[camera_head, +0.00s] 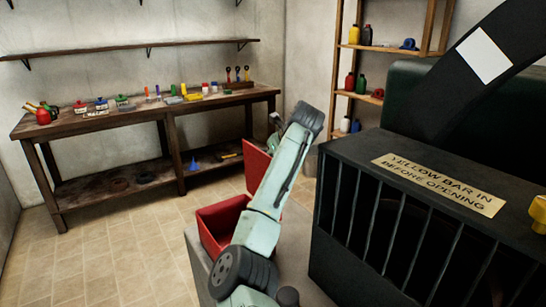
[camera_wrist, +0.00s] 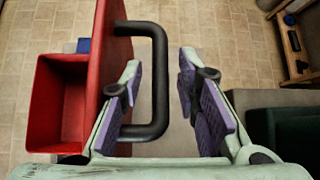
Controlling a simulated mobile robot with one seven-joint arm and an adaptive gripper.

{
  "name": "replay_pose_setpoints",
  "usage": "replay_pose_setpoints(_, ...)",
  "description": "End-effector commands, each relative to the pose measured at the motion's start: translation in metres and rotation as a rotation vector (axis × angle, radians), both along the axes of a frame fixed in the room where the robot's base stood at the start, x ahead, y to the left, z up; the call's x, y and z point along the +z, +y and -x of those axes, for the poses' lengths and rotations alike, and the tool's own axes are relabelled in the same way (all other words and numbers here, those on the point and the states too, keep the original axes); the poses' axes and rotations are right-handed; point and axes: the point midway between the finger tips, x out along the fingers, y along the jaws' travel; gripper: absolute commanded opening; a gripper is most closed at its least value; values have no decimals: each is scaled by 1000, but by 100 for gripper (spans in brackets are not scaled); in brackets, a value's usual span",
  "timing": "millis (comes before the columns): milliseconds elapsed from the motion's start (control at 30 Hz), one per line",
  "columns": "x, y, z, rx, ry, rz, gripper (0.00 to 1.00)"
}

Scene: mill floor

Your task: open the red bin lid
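The red bin (camera_head: 221,222) stands low beside the dark barred machine, with its opening showing. Its red lid (camera_head: 257,166) stands raised, partly hidden behind my arm. In the wrist view, the open bin (camera_wrist: 58,105) is at left and the lid (camera_wrist: 107,45) is seen nearly edge-on, upright. A black loop handle (camera_wrist: 159,75) sticks out from the lid to the right. My gripper (camera_wrist: 162,95) is open, with purple-padded fingers on either side of the handle's bar. The left finger is between lid and bar. Gaps show on both sides of the bar.
The dark barred machine (camera_head: 345,215) with a sign (camera_head: 440,183) fills the right. A wooden workbench (camera_head: 110,122) with several small items stands along the back wall. A shelf rack (camera_head: 352,75) with bottles is behind. Tiled floor (camera_head: 110,255) at left is clear.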

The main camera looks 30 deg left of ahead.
Motion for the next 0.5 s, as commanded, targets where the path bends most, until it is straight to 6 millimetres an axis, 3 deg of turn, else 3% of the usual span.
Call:
replay_pose_setpoints(333,3,-3,1,-1,0,0,31)
replay_pose_setpoints(500,20,-17,9,-3,-3,-1,31)
